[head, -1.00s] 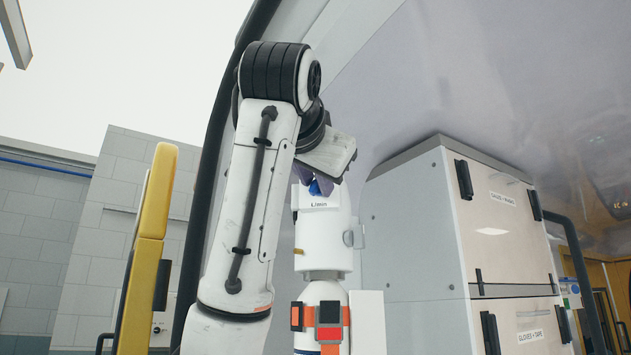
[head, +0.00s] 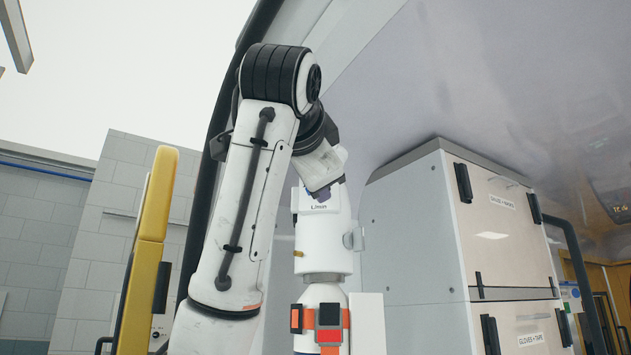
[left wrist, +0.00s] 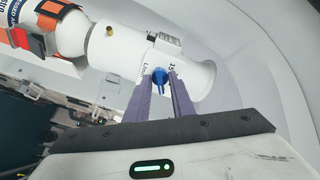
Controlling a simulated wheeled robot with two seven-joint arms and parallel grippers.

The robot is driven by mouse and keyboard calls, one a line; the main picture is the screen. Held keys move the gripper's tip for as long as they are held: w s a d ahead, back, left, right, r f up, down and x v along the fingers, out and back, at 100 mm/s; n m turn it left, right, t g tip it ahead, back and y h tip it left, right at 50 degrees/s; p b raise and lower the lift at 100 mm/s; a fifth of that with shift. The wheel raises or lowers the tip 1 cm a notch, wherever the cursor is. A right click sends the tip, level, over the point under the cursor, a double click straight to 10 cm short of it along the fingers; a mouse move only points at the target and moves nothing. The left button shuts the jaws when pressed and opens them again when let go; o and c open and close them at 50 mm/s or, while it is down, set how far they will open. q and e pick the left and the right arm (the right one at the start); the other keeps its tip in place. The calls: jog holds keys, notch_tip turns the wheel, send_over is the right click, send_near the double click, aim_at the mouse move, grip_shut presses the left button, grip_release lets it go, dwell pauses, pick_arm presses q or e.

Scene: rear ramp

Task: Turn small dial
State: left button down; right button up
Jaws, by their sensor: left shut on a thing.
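The small blue dial (left wrist: 160,76) sits on the white regulator head (left wrist: 115,57) of a gas cylinder. My left gripper (left wrist: 162,78) has its two purple fingers on either side of the dial and is shut on it. In the head view the regulator head (head: 323,245) stands upright with "L/min" lettering near its top. My left gripper (head: 325,192) reaches down onto its top from the upper left there, and the dial is mostly hidden behind it. My right gripper is not in view.
The white cylinder (head: 303,340) below carries orange straps and a red and black buckle (head: 328,323). A grey-white cabinet (head: 415,250) stands close on the right. A yellow padded rail (head: 148,240) rises at the left.

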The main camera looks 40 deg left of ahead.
pick_arm(q)
jog(key=c, duration=1.9)
grip_release()
jog(key=shift+s+d, duration=0.1)
jog(key=b+v, duration=0.4)
jog(key=v, duration=0.6)
jog(key=shift+b, duration=0.3)
